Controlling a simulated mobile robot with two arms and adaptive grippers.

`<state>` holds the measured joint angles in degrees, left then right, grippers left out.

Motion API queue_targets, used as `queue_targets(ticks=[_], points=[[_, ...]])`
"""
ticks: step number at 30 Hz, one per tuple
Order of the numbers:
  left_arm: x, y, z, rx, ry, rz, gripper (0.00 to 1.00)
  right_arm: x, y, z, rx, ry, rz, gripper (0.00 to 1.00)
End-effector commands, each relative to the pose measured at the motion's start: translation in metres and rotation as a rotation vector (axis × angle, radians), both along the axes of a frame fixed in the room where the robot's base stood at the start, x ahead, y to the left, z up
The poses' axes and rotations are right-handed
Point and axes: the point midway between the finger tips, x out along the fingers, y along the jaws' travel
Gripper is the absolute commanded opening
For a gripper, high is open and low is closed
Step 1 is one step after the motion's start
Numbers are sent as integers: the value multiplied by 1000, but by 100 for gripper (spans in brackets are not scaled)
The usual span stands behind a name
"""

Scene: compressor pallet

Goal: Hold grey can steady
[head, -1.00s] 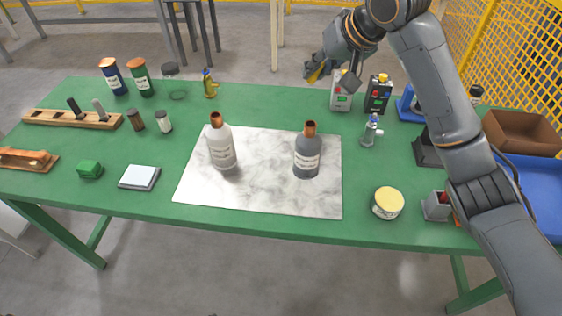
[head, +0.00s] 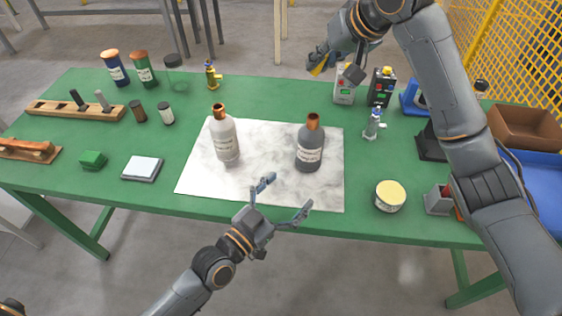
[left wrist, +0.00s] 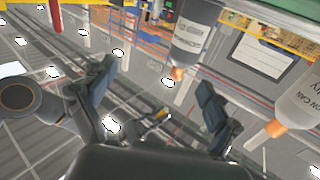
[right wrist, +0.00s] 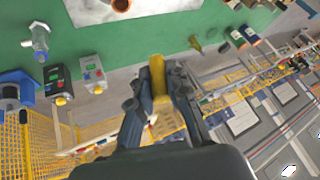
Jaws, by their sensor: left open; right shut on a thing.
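The grey can (head: 309,148), dark grey with a copper cap and a white label, stands upright on a white marble-look mat (head: 262,196). A white can (head: 226,140) with a copper cap stands to its left. My left gripper (head: 287,195) is open and empty at the front edge of the mat, in front of the grey can and apart from it. The grey can (left wrist: 197,38) also shows between the fingers in the left wrist view. My right gripper (right wrist: 158,88) is shut on a yellow object (head: 319,66), raised above the back of the table.
A yellow-lidded tin (head: 390,195) stands right of the mat, and a small spray-like bottle (head: 373,126) behind it. Control boxes (head: 380,88) stand at the back right. A green block (head: 93,160) and a grey pad (head: 142,168) lie to the left.

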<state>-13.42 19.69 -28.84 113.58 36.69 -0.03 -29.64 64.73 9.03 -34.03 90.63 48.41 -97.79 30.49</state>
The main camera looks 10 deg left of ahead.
Motion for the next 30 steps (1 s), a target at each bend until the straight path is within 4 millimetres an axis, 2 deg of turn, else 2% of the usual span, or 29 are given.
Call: queue_targets(ticks=[1, 3, 6, 11, 14, 24, 30], points=[[19, 6, 8, -8, 8, 15, 89, 0, 0, 0, 0, 0, 0, 0], [37, 13, 15, -16, 27, 25, 89, 0, 0, 0, 0, 0, 0, 0], [54, 20, 20, -25, 48, 31, 89, 0, 0, 0, 0, 0, 0, 0], [68, 20, 24, -31, 58, 33, 89, 0, 0, 0, 0, 0, 0, 0], [79, 14, 24, -33, 59, 33, 89, 0, 0, 0, 0, 0, 0, 0], [134, -20, 24, -32, 59, 33, 89, 0, 0, 0, 0, 0, 0, 0], [156, -34, 23, -31, 60, 33, 89, 0, 0, 0, 0, 0, 0, 0]])
